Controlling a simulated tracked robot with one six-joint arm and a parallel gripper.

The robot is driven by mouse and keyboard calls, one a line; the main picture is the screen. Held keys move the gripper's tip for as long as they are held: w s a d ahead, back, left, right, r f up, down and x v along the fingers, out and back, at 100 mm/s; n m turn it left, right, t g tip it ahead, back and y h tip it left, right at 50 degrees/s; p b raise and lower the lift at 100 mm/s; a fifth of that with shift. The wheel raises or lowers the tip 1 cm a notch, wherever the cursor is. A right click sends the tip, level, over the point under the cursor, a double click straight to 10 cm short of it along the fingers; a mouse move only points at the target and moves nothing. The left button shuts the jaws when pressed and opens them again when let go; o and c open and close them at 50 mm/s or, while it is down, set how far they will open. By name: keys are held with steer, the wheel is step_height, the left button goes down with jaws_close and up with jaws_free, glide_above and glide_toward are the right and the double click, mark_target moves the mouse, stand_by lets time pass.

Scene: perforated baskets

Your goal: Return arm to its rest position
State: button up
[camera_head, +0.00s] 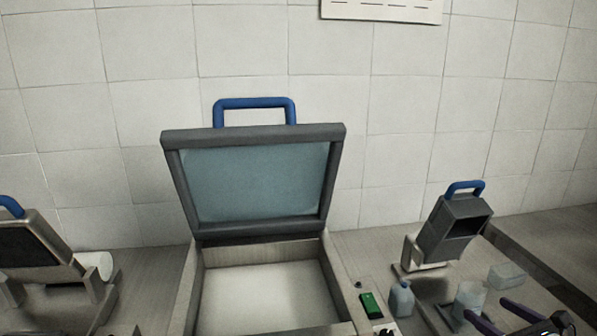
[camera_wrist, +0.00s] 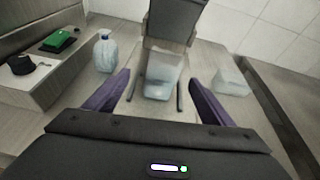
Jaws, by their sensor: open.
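My gripper (camera_wrist: 160,95) is open in the wrist view, its two purple fingers spread wide apart. A clear container (camera_wrist: 163,76) shows between and beyond the fingers, in front of a grey device (camera_wrist: 175,20); nothing is visibly held. In the head view my gripper (camera_head: 510,322) is at the lower right corner, partly cut off by the frame edge. It is near the clear container (camera_head: 469,300) and below the tilted grey device with a blue handle (camera_head: 462,222).
An open box (camera_head: 265,290) with a raised glass lid (camera_head: 255,180) stands at centre. A second clear container (camera_head: 506,276) lies further right. Another blue-handled device (camera_head: 35,245) stands left. A tiled wall (camera_head: 400,110) closes the back.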

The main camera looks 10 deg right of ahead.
steer(key=s+a+f+n+g+y, duration=0.1)
steer(key=a+n, duration=0.1)
steer(key=s+a+f+n+g+y, duration=0.1)
steer(key=a+n, duration=0.1)
steer(key=a, duration=0.1)
steer(key=s+a+f+n+g, duration=0.1)
steer(key=a+f+n, duration=0.1)
steer(key=shift+s+a+f+y, duration=0.1)
steer(key=shift+s+a+y, duration=0.15)
steer(key=shift+y, duration=0.15)
steer(key=s+a+n+g, duration=0.1)
steer(key=a+n+g, duration=0.1)
steer(key=a+n, duration=0.2)
steer(key=s+a+n+g, duration=0.2)
steer(key=a+n, duration=0.2)
steer(key=s+a+n+g, duration=0.2)
steer(key=a+n, duration=0.1)
steer(key=a, duration=0.1)
steer(key=shift+a+r+n+y, duration=0.25)
steer(key=shift+r+n+y, duration=0.05)
steer(key=shift+n+y, duration=0.1)
steer(key=s+a+r+n+h, duration=0.2)
steer(key=a+r+n, duration=0.4)
steer(key=a+n, duration=0.2)
steer(key=s+a+r+n+h, duration=0.2)
steer(key=a+r+n, duration=0.4)
steer(key=a+n, duration=0.2)
steer(key=shift+s+a+n, duration=0.25)
steer(key=shift+a+n, duration=0.15)
steer(key=shift+a, duration=0.05)
